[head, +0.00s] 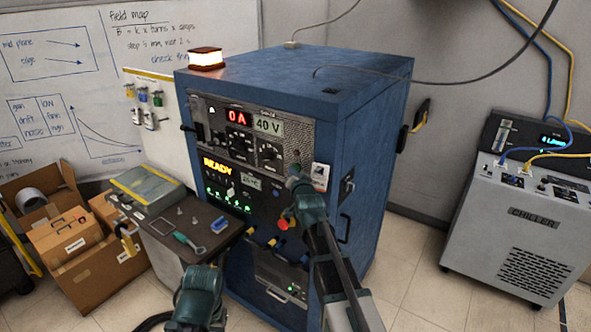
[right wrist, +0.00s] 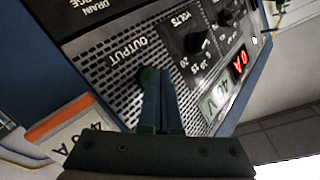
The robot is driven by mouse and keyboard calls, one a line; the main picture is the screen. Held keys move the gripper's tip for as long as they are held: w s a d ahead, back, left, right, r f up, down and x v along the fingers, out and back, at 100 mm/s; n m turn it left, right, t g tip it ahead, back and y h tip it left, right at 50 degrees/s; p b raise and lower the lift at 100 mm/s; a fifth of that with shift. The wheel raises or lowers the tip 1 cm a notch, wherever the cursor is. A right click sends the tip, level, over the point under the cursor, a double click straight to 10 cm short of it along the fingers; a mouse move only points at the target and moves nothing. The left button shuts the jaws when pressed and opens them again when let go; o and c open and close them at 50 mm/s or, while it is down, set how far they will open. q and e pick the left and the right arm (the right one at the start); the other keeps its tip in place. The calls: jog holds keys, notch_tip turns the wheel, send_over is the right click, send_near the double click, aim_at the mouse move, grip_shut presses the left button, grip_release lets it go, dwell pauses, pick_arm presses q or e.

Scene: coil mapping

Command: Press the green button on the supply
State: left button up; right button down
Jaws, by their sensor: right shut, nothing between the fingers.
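The supply is a blue cabinet (head: 368,125) with a grey meshed panel near its top. Its displays read 0 A in red and 40 V. In the right wrist view, the green button (right wrist: 147,76) sits by the OUTPUT label and is partly hidden behind my fingers. My right gripper (head: 294,170) is in front of the panel's lower right in the head view. In the right wrist view its shut, empty fingers (right wrist: 158,76) reach the button; I cannot tell whether they touch it.
A dark side table (head: 165,230) with small tools stands left of the supply. A red knob (head: 283,224) is lower on the cabinet front. Cardboard boxes (head: 70,245) lie at the left. A grey chiller (head: 530,215) stands at the right, with open floor between.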

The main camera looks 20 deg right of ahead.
jog(key=shift+w+d, duration=0.15)
jog(key=shift+d, duration=0.05)
dwell(0.5)
jog(key=shift+s+a, duration=0.5)
jog(key=shift+a, duration=0.15)
jog(key=shift+a, duration=0.1)
jog(key=s+a, duration=0.1)
jog(key=a, duration=0.1)
jog(key=s+a, duration=0.1)
jog(key=s, duration=0.1)
jog(key=shift+a, duration=0.4)
dwell(0.5)
